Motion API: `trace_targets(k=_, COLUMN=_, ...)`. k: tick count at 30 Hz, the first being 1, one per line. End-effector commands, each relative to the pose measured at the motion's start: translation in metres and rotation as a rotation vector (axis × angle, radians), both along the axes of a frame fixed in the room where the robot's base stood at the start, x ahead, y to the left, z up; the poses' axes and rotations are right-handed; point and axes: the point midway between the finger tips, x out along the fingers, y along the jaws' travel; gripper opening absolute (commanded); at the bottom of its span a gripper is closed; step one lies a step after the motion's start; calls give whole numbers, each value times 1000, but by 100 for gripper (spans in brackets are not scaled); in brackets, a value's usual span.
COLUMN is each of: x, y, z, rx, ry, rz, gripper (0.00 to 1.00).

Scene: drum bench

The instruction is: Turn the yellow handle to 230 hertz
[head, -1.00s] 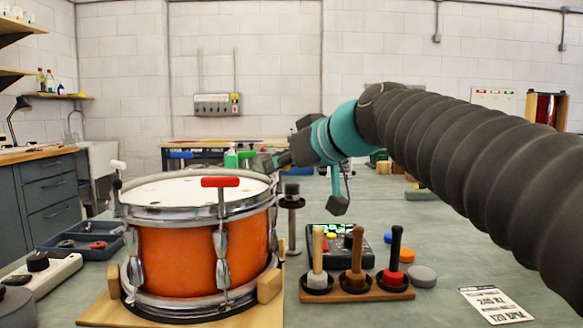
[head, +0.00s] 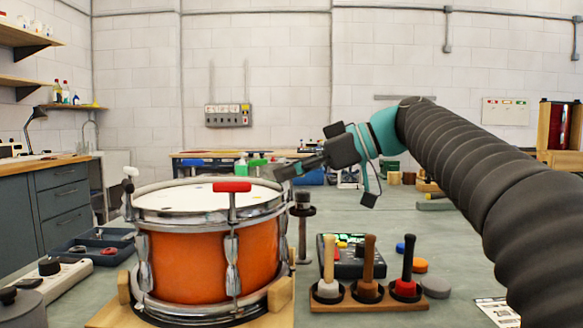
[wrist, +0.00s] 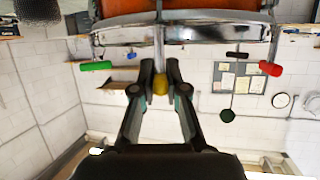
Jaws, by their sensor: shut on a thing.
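The orange snare drum (head: 190,258) stands on a wooden cradle at the left, with T-handles around its rim. My gripper (wrist: 160,80) is shut on the yellow handle (wrist: 160,88), whose end shows between the fingertips in the wrist view. In the head view my gripper (head: 287,171) reaches the drum's right rim from the right, and the yellow handle is hidden there. The red handle (head: 233,187) is at the front of the rim. A dark meter box (head: 350,262) with a green screen stands right of the drum; its reading is too small to tell.
A wooden rack (head: 350,301) with several upright mallets stands right of the drum. A dark post (head: 302,225) stands close to the drum's right side. A printed card (head: 497,311) lies at the front right.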

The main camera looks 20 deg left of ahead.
Motion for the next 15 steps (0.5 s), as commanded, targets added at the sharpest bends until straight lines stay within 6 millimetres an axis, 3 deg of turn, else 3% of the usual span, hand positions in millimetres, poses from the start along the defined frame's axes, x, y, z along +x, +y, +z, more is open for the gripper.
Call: trace_targets(k=15, x=0, y=0, z=0, rx=2, ry=-1, rz=33, gripper=0)
